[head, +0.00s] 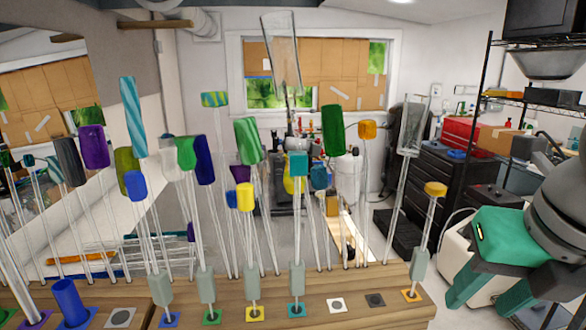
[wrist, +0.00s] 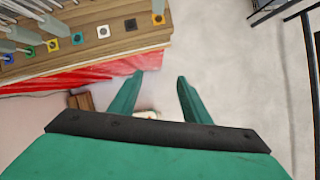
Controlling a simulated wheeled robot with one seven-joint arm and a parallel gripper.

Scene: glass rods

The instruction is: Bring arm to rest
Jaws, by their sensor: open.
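My gripper (head: 490,292) is at the lower right of the head view, to the right of the wooden rack's end. It is green, and its two fingers are apart with nothing between them. In the wrist view my gripper (wrist: 158,82) points past the rack over the floor, and the gap between the fingers is empty. It touches no rod. The nearest rod, with an orange top (head: 436,189), stands in the rack by an orange square marker, apart from my gripper.
The wooden rack (head: 340,312) holds several glass rods with coloured tops and has coloured square markers along its front. It also shows in the wrist view (wrist: 120,40). A black drawer cabinet (head: 440,175) and wire shelving stand behind. Grey floor (wrist: 215,50) is open beside the rack.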

